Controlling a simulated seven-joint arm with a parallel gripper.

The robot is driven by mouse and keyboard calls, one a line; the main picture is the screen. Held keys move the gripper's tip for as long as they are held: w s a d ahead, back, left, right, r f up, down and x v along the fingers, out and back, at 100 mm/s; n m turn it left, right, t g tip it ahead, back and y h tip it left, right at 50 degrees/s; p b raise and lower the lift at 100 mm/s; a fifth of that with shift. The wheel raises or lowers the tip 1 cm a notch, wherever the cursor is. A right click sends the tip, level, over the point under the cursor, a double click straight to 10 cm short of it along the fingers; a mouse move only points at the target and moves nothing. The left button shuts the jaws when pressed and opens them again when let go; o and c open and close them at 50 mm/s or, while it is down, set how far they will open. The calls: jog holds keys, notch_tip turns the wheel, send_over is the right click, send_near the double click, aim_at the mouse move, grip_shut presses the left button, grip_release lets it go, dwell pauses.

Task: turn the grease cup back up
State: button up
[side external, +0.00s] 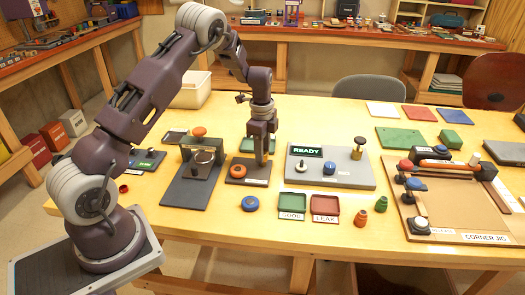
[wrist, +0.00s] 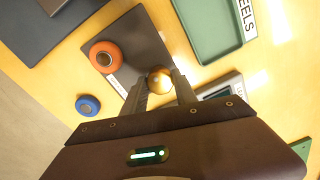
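A small round brass piece, which I take to be the grease cup (wrist: 160,78), stands on a dark brown plate (wrist: 136,45) in the wrist view. My gripper (wrist: 160,86) reaches down over this plate with its two fingers on either side of the brass piece. The fingers are apart and the piece nearly fills the gap; I cannot tell whether they press on it. In the side view my gripper (side external: 263,162) points straight down at the right part of the plate, and its fingers hide the brass piece. An orange ring-shaped knob (wrist: 105,57) sits on the same plate, beside the fingers.
A blue ring (side external: 250,203) lies in front of the plate. A green tray (wrist: 212,30) is close by the fingers. A grey panel with a READY display (side external: 308,152) stands right, and a dark stand (side external: 187,190) left. Green and red trays (side external: 325,205) lie in front.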

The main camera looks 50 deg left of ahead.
grip_shut()
